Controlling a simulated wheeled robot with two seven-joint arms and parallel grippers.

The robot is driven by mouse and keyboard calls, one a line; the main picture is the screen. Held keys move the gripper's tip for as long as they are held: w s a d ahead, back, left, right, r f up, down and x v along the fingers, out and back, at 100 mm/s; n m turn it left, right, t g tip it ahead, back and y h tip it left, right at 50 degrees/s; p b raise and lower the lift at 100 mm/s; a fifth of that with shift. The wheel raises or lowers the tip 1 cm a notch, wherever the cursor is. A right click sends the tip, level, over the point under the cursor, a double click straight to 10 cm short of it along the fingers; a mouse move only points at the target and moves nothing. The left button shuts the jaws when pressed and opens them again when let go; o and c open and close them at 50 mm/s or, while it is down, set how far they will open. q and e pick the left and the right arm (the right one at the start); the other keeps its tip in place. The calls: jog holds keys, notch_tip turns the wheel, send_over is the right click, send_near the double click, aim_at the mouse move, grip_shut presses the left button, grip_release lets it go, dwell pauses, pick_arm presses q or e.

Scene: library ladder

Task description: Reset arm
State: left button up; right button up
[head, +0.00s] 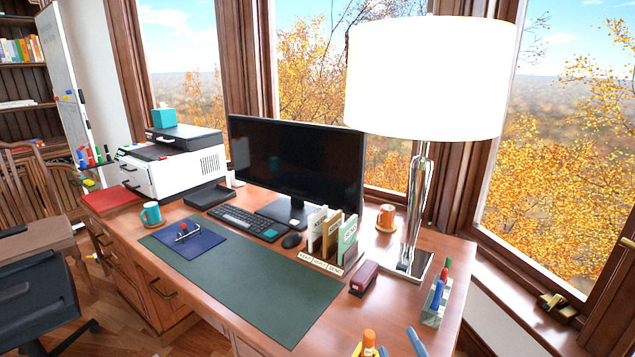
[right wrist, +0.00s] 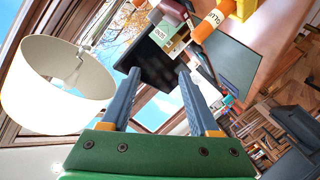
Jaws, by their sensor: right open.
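My right gripper (head: 400,347) shows at the bottom edge of the head view, where only its blue-grey fingertips are in the picture. In the right wrist view its two fingers (right wrist: 157,74) stand wide apart with nothing between them. The gripper is in the air over the near right part of the wooden desk (head: 395,277). An orange-topped glue bottle (head: 368,340) is close by on its left in the head view. The bottle also shows in the right wrist view (right wrist: 204,29), outside the fingers. My left gripper is not in view.
The monitor (head: 295,165) stands behind. The green desk mat (head: 260,285) is mostly clear. Windows line the back.

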jog(key=s+d+f+m+g, duration=0.3)
jog(key=s+f+m+g, duration=0.3)
jog(key=s+f+g, duration=1)
jog(key=s+f+t, duration=0.1)
jog(key=s+f, duration=0.3)
jog(key=f, duration=0.6)
jog(key=s+f+t, duration=0.1)
jog(key=s+f, duration=0.3)
jog(key=f, duration=0.5)
jog(key=s+d+f, duration=0.1)
jog(key=s+f, duration=0.8)
jog(key=s, duration=0.2)
jog(key=shift+d+g, duration=0.4)
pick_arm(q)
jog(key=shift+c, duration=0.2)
